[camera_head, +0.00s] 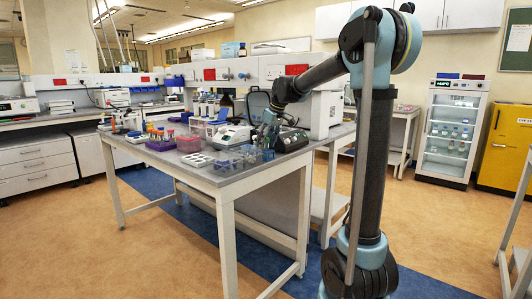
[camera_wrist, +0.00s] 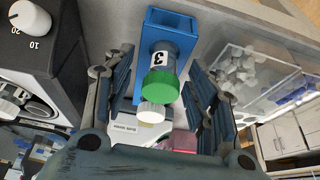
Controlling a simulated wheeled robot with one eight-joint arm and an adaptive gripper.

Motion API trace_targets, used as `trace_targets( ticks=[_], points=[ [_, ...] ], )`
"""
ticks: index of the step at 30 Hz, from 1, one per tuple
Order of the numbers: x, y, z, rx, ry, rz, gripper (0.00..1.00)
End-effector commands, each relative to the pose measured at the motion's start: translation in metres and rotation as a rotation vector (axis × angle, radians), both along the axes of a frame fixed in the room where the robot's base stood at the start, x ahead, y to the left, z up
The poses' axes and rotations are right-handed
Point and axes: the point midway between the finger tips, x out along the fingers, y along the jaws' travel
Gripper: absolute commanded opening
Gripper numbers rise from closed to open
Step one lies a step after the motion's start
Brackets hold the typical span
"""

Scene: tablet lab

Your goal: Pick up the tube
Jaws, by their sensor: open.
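A tube with a green cap (camera_wrist: 159,86) and a label reading "3" shows in the middle of the wrist view, at a blue holder (camera_wrist: 183,20). A white cap (camera_wrist: 151,113) shows just below the green one; I cannot tell what it belongs to. My gripper (camera_wrist: 158,74) is open, with one finger on each side of the green-capped tube and visible gaps between.
A black device with a white knob (camera_wrist: 30,17) is close on the left in the wrist view. A clear box of small white pieces (camera_wrist: 250,75) is on the right. In the head view the bench (camera_head: 210,176) carries racks, boxes and instruments; the floor in front is clear.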

Motion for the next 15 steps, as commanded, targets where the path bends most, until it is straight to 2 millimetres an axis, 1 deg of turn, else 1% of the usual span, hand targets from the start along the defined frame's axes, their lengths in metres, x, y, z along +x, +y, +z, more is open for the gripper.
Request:
trace_targets(
  ticks=[6, 7, 8, 9, 11, 12, 13, 15],
  points=[
    [0.0001, 0.0004, -0.0008, 0.000, 0.000, 0.000, 0.52],
    [0.0001, 0.0004, -0.0008, 0.000, 0.000, 0.000, 0.47],
    [0.0000, 0.0004, -0.0007, 0.000, 0.000, 0.000, 0.41],
    [0.0000, 0.0004, -0.0007, 0.000, 0.000, 0.000, 0.31],
    [0.0000, 0.0004, -0.0007, 0.000, 0.000, 0.000, 0.18],
    [0.0000, 0.0004, -0.0007, 0.000, 0.000, 0.000, 0.09],
    [0.0000, 0.0004, -0.0007, 0.000, 0.000, 0.000, 0.04],
    [-0.0001, 0.0004, -0.0006, 0.000, 0.000, 0.000, 0.04]
  ],
)
